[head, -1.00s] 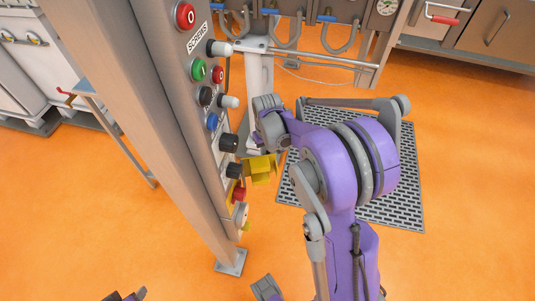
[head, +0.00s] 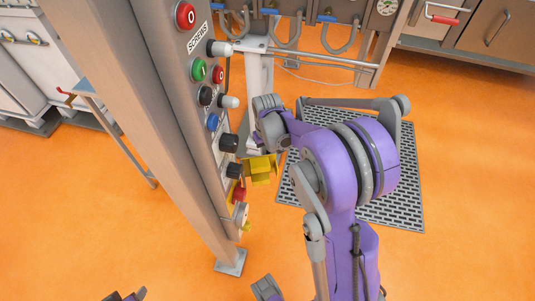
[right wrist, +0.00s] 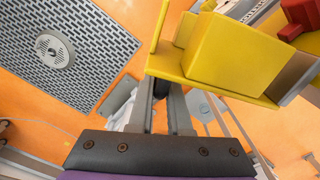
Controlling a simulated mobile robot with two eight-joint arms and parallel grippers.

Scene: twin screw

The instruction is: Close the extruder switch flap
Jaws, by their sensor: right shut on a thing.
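The yellow switch flap (head: 258,169) sticks out from the right side of the control panel, in its lower part. In the right wrist view the yellow flap (right wrist: 232,55) is a boxy cover with a flat plate, large at the upper right. My right gripper (right wrist: 160,92) reaches the plate's near edge and is shut on it; the fingertips are partly hidden by the flap. In the head view my right wrist stands just above the flap and hides most of the gripper. Only a small dark and purple part, probably of my left arm, shows at the bottom left edge.
The grey post with its control panel (head: 205,97) carries several buttons and knobs. A floor grate (head: 400,205) lies to the right. Orange floor around is clear.

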